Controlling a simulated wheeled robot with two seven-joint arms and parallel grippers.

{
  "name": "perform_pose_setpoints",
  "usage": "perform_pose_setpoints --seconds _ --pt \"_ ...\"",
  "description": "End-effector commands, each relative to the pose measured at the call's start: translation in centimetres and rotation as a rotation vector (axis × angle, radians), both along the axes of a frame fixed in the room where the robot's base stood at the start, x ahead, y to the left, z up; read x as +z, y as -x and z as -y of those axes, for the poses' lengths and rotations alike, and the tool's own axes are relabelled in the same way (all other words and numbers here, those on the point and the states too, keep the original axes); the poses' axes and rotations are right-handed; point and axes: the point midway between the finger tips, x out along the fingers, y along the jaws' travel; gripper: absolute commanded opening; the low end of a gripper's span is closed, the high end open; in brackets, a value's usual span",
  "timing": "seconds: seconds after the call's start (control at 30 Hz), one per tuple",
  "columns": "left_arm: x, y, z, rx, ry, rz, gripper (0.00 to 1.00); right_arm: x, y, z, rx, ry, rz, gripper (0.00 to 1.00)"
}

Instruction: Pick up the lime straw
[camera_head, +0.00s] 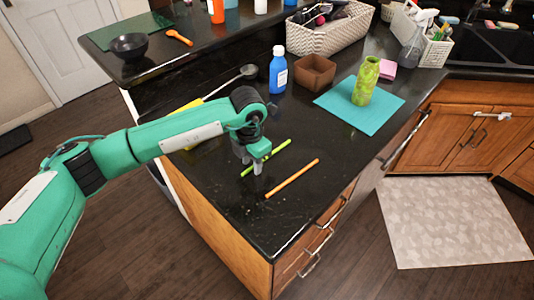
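The lime straw (279,149) lies at a slant on the black countertop, near the counter's left part. My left gripper (252,165) points down over the straw's near-left half. Its two grey fingers look apart, one on the near side of the straw and one on the far side. They hide a short piece of the straw, and I cannot tell whether they touch it. My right gripper is not in view.
An orange straw (292,178) lies just right of the lime one. Behind stand a blue bottle (278,75), a brown bowl (315,73), and a green patterned vase (366,82) on a teal mat (335,102). A ladle (248,72) lies behind my arm.

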Motion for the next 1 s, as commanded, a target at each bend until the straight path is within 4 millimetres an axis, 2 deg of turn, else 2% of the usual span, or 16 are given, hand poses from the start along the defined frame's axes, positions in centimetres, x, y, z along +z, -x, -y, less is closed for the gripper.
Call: perform_pose_setpoints --seconds 0.23,0.4,1.0 --pt "-0.16 -0.01 0.01 -0.001 0.000 0.001 0.33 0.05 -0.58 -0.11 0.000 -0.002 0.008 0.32" --pt "-0.14 -0.01 0.01 0.000 0.000 0.001 0.00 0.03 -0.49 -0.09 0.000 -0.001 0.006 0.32" --pt "0.13 -0.04 0.02 0.000 0.000 0.001 0.00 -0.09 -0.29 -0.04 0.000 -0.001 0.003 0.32"
